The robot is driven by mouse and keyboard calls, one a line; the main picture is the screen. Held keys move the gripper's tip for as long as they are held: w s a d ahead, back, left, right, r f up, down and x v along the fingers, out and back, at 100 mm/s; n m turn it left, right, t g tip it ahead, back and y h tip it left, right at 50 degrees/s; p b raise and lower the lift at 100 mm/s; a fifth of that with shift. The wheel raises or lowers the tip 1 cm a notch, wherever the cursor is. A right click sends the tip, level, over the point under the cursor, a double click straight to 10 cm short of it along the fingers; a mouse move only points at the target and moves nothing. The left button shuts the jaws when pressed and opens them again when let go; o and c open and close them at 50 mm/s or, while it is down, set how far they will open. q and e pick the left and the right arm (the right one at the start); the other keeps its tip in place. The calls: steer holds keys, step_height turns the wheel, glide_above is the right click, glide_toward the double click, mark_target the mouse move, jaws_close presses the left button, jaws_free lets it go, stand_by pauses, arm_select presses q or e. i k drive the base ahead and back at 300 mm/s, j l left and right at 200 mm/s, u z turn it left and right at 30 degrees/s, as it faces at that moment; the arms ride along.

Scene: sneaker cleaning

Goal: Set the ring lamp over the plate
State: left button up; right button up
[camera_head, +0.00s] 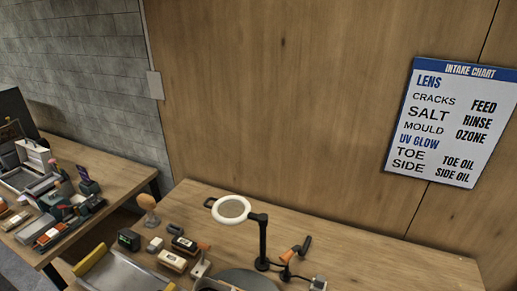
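The ring lamp (232,209) has a white ring head around a lens, a black handle on its left side and a black upright post on its right. It stands on the wooden table near the middle of the view. A dark grey round disc (241,277), which may be the plate, lies in front of the lamp at the bottom edge and is partly cut off. The ring head is raised above the table, behind and slightly left of the disc in the picture. Neither of my grippers is in view.
A grey metal tray (122,274) with yellow ends lies front left, beside several small devices and bottles. A black and orange tool (292,257) stands right of the lamp post. The table's right side (400,268) is clear. A second, cluttered table (110,178) stands left.

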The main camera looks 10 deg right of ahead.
mark_target(263, 219)
steer(key=j+z, duration=0.35)
steer(key=j, duration=0.55)
steer(key=i+j+z, duration=0.15)
steer(key=j, duration=0.15)
steer(key=j+z, duration=0.1)
steer(key=j, duration=0.25)
steer(key=i+j+z, duration=0.15)
steer(key=i+j, duration=0.3)
steer(key=i+j+z, duration=0.2)
steer(key=i+j, duration=0.2)
steer(key=i+j+z, duration=0.15)
steer(key=i+j, duration=0.2)
steer(key=j, duration=0.35)
